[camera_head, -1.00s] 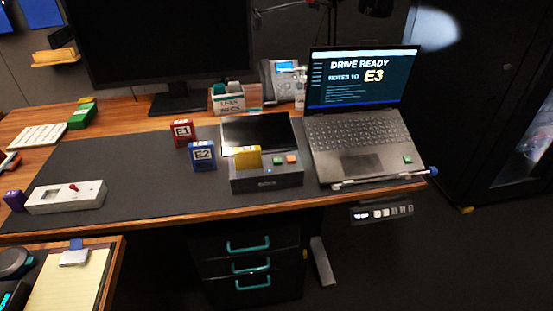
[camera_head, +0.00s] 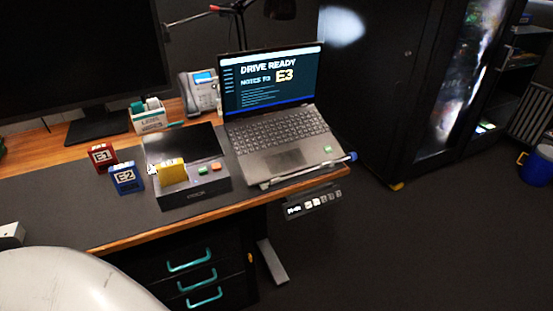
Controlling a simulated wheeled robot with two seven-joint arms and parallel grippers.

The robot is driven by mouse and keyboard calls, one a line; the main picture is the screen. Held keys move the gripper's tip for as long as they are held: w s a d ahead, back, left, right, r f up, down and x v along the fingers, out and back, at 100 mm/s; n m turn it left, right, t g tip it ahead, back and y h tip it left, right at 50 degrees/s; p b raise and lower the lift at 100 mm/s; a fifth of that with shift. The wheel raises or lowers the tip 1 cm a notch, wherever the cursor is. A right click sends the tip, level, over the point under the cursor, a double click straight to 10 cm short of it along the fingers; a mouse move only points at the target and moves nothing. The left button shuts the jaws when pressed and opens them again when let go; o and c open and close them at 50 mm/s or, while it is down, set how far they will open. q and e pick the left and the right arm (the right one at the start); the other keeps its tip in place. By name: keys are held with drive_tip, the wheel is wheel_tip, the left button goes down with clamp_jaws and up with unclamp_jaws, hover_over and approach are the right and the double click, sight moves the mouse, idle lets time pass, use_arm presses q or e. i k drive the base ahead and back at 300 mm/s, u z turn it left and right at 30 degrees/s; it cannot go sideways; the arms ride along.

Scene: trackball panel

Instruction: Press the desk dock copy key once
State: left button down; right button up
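The desk dock (camera_head: 190,193) is a black box with a dark sloped screen on the desk mat, left of the laptop. On its top are a green key (camera_head: 203,170) and an orange key (camera_head: 216,167), side by side. I cannot read which one is the copy key. A yellow block (camera_head: 172,173) stands in the dock, left of the keys. The laptop (camera_head: 275,107) is open, and its screen reads "DRIVE READY" and "E3". A small green patch (camera_head: 328,149) shows on its right palm rest. Neither gripper is in view.
A red E1 block (camera_head: 101,157) and a blue E2 block (camera_head: 127,178) stand left of the dock. A phone (camera_head: 200,93) and a label box (camera_head: 150,117) are behind. A pen lies along the laptop's front edge. My own pale arm part covers the lower left. Open floor lies right.

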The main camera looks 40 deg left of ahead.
sight(203, 171)
drive_tip(key=z, duration=0.55)
drive_tip(key=i, duration=1.7)
drive_tip(key=u, duration=2.7)
drive_tip(key=i, duration=0.5)
drive_tip(key=u, duration=0.1)
